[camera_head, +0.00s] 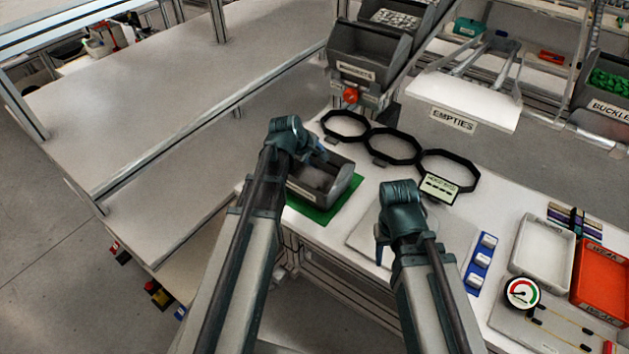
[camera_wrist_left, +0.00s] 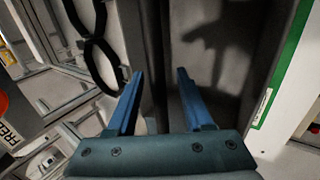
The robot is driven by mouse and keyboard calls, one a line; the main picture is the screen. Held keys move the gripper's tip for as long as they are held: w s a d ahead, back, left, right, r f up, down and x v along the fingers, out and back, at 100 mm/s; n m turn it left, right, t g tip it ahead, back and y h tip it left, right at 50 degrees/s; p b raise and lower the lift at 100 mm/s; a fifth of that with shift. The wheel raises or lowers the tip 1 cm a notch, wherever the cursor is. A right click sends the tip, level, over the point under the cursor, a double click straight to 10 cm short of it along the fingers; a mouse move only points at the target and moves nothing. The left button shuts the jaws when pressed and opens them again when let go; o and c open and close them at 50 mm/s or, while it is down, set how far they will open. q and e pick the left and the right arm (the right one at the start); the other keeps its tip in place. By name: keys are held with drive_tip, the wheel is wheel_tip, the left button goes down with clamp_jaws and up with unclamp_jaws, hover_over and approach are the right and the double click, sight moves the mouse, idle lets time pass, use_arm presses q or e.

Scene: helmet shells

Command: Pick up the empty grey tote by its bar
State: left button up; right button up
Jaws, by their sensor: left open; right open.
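The grey tote (camera_head: 318,178) sits on a green mat (camera_head: 324,213) near the left end of the white bench. Its inside looks empty apart from shadow. My left gripper (camera_head: 318,154) is open at the tote's far left rim. In the left wrist view, the open blue fingers (camera_wrist_left: 160,72) point at the tote (camera_wrist_left: 220,60), with a dark upright rim or bar seen between them. I cannot tell whether they touch it or how far down they reach. My right gripper (camera_head: 381,254) is open and empty over the bench, right of the tote.
Several black rings (camera_head: 393,145) stand behind the tote, with a small sign (camera_head: 440,188) beside them. A grey bin (camera_head: 365,60) hangs above the back edge. A white tray (camera_head: 542,247), a red tray (camera_head: 603,275) and a gauge (camera_head: 521,292) lie at the right.

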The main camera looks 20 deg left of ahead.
use_arm(q)
drive_tip(key=shift+c, duration=0.4)
clamp_jaws()
idle(1.0)
